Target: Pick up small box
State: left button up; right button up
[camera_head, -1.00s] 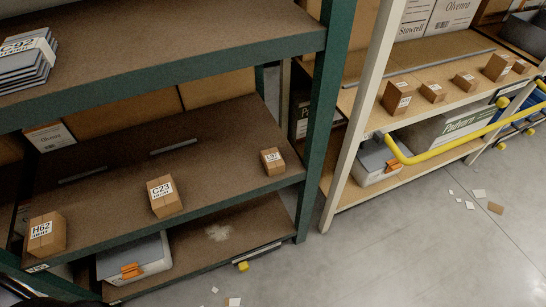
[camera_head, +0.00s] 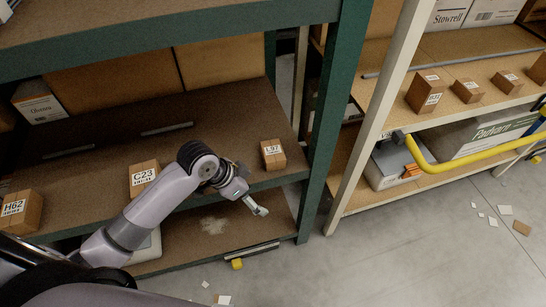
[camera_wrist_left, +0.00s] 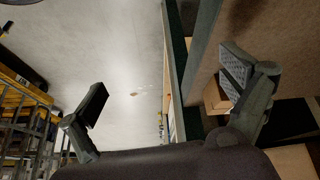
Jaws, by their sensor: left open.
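Three small cardboard boxes stand along the front of the middle shelf of the green rack: one labelled H62 (camera_head: 20,211), one labelled C23 (camera_head: 144,172) and one labelled L57 (camera_head: 273,155). The C23 box is partly hidden by my left arm. My left gripper (camera_head: 256,207) is open and empty, in front of the shelf edge, below and left of the L57 box and apart from it. In the left wrist view my two fingers (camera_wrist_left: 166,88) are spread wide; a brown box (camera_wrist_left: 214,97) shows beside and partly behind the right-hand finger. My right gripper is out of view.
The green upright (camera_head: 331,120) stands just right of the L57 box. A grey bin (camera_head: 150,247) is on the lower shelf behind my arm. Floor in front is mostly clear, with scraps.

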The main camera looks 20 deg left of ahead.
pick_arm(q)
jog(key=w+a+r+m+h, duration=0.1)
jog(key=w+a+r, duration=0.3)
jog(key=w+r, duration=0.15)
jog(key=w+a+r+m, duration=0.1)
jog(key=w+a+r, duration=0.3)
jog(key=r, duration=0.3)
send_near(270, 151)
jog(key=x, duration=0.6)
jog(key=shift+s+a+f, duration=0.1)
jog(key=shift+a+f, duration=0.15)
jog(key=shift+d+r+x, duration=0.1)
jog(key=shift+d+x, duration=0.1)
jog(key=shift+x, duration=1.15)
jog(key=shift+d+r+x, duration=0.15)
jog(key=shift+x, duration=1.2)
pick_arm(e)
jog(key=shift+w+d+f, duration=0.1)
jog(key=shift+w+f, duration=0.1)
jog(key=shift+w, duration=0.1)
pick_arm(q)
jog(key=shift+c, duration=0.2)
jog(key=c, duration=1.3)
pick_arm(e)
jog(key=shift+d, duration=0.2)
pick_arm(q)
jog(key=shift+o, duration=0.2)
